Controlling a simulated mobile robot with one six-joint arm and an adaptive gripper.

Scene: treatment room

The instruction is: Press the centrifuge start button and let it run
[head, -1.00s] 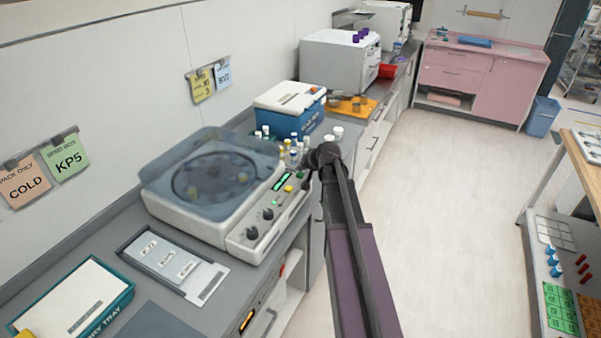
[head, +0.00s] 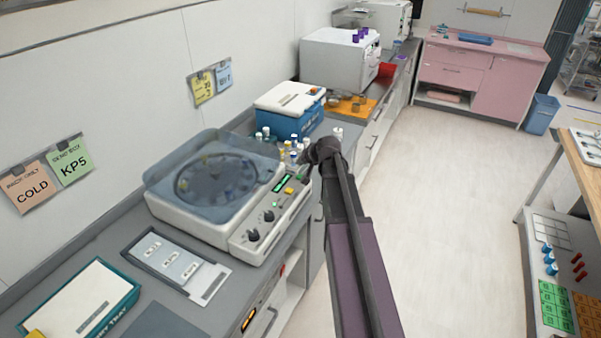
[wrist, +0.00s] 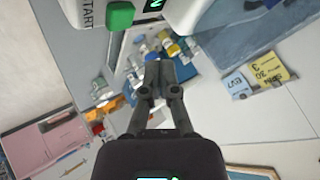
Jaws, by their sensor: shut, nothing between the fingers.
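The centrifuge (head: 228,192) stands on the left counter with its translucent lid down. Its rotor (head: 215,178) shows through the lid with coloured spots. The front panel has a lit green display (head: 284,182), a yellow button (head: 289,191) and dark knobs (head: 253,235). In the wrist view, a green button (wrist: 120,15) sits beside the word START and a lit display (wrist: 153,6). My gripper (wrist: 160,72) is shut and empty, apart from the green button in that picture. In the head view my gripper (head: 306,168) is partly hidden by my wrist, near the panel's right end.
Several capped tubes (head: 290,146) stand just behind the centrifuge, close to my gripper. A blue and white box (head: 290,108) is beyond them. A flat labelled tray (head: 172,262) lies in front of the centrifuge. The floor to the right is clear.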

